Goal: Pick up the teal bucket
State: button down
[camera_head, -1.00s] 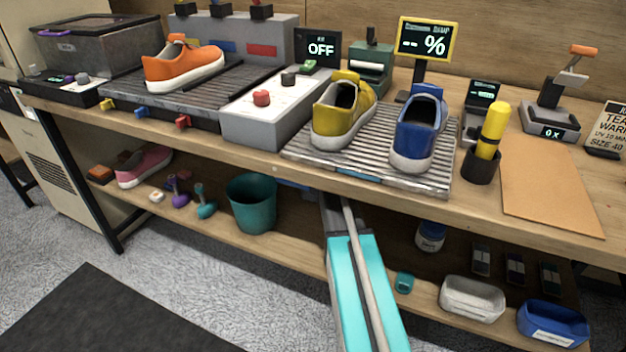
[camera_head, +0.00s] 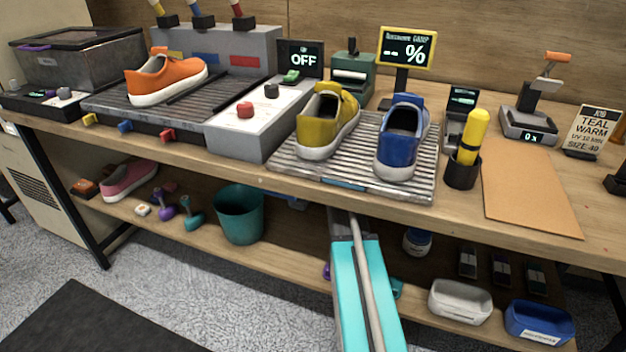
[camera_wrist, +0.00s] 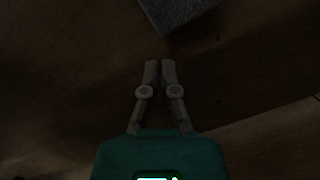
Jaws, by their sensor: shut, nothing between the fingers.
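The teal bucket (camera_head: 240,215) stands upright on the lower shelf, left of my arm, in the head view. Its open rim faces up, and it does not show in the wrist view. My gripper (camera_wrist: 160,64) is in the wrist view with its two fingertips together and nothing between them. The wrist view is dark, with brown wood around the fingers. In the head view my arm reaches in under the tabletop, right of the bucket, and its gripper end is hidden there.
Purple and teal brushes (camera_head: 191,212) and a pink shoe (camera_head: 130,180) lie left of the bucket. A white tub (camera_head: 460,300) and a blue tub (camera_head: 539,322) are at the right of the lower shelf. The tabletop (camera_head: 350,201) overhangs the shelf. A grey block (camera_wrist: 178,12) shows in the wrist view.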

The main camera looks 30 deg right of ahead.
aim_at(242, 216)
jog(key=k, duration=1)
